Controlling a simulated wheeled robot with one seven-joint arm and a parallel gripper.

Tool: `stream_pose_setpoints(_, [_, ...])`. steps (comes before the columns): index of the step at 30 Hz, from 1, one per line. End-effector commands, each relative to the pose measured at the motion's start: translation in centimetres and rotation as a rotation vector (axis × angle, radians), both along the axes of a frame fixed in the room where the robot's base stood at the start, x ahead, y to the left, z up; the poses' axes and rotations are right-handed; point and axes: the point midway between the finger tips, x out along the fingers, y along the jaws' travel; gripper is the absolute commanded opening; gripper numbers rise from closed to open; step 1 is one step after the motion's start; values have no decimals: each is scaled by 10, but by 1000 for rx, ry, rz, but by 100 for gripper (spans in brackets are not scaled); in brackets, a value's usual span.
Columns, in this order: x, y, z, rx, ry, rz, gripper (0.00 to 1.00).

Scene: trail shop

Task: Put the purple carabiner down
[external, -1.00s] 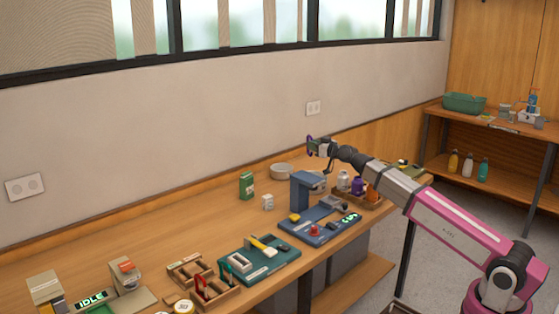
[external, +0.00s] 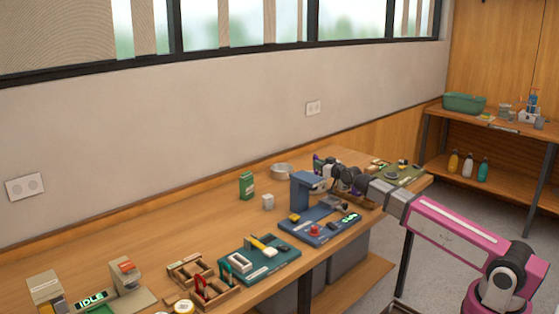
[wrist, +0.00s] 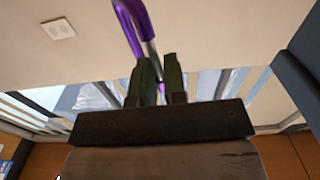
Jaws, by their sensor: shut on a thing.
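The purple carabiner (wrist: 138,22) shows between and beyond the two dark fingers of my gripper (wrist: 157,75) in the wrist view. The gripper is shut on it, and part of it is cut off by the top of that view. In the external view my gripper (external: 322,163) is low over the bench, behind and beside the blue press. Only a small bit of purple shows there. I cannot tell whether the carabiner touches anything below.
The blue press (external: 307,190) stands just left of my gripper. A wooden tray (external: 368,203) is partly hidden behind my arm. A green can (external: 246,186), a white cube (external: 268,202) and a round bowl (external: 282,170) stand nearby.

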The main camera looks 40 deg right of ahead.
Motion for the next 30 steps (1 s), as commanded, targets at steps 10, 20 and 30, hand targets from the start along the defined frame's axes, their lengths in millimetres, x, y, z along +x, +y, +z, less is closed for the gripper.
stream_pose_setpoints(10, [-1,17,1,0,-7,2,0])
stream_pose_setpoints(20, [0,16,6,0,-7,2,0])
stream_pose_setpoints(30, [1,16,75,0,-11,1,0])
